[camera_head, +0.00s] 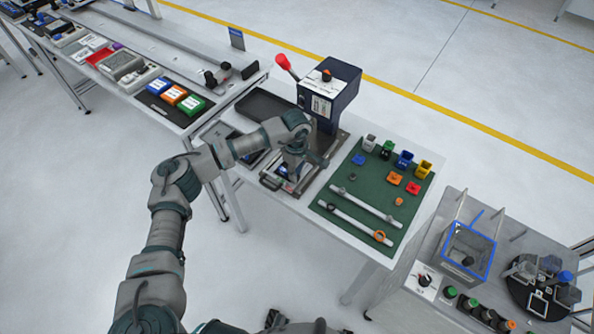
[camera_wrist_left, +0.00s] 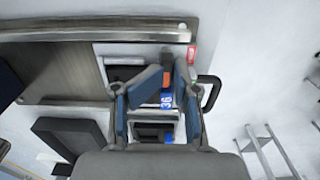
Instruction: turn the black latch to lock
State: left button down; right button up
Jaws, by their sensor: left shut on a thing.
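My left gripper (camera_head: 292,165) reaches down over the metal fixture (camera_head: 268,181) at the foot of the dark blue press. In the left wrist view its two blue-padded fingers (camera_wrist_left: 168,72) slant in toward each other and close on a small part. That part looks like the black latch (camera_wrist_left: 166,59), with an orange piece (camera_wrist_left: 166,78) just below it. The fingers cover most of it, so its exact angle is hard to tell. A blue label with white digits (camera_wrist_left: 166,100) lies between the fingers. Dark parts at the bottom edge of the head view may be my right gripper (camera_head: 296,321).
The dark blue press (camera_head: 331,92) with a red-knobbed lever stands just behind the fixture. A black handle (camera_wrist_left: 211,92) is right of the fingers. A green mat (camera_head: 352,180) with small coloured blocks and two rails lies to the right. A black tray (camera_head: 265,106) is behind.

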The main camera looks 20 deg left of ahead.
pick_arm(q)
jog(key=shift+s+f, duration=0.4)
jog(key=shift+f, duration=0.05)
jog(key=c, duration=1.4)
grip_release()
jog(key=shift+c, duration=0.2)
notch_tip(320, 180, up, 12)
jog(key=shift+w+r, duration=0.2)
jog(key=shift+r, duration=0.05)
jog(key=shift+f, duration=0.1)
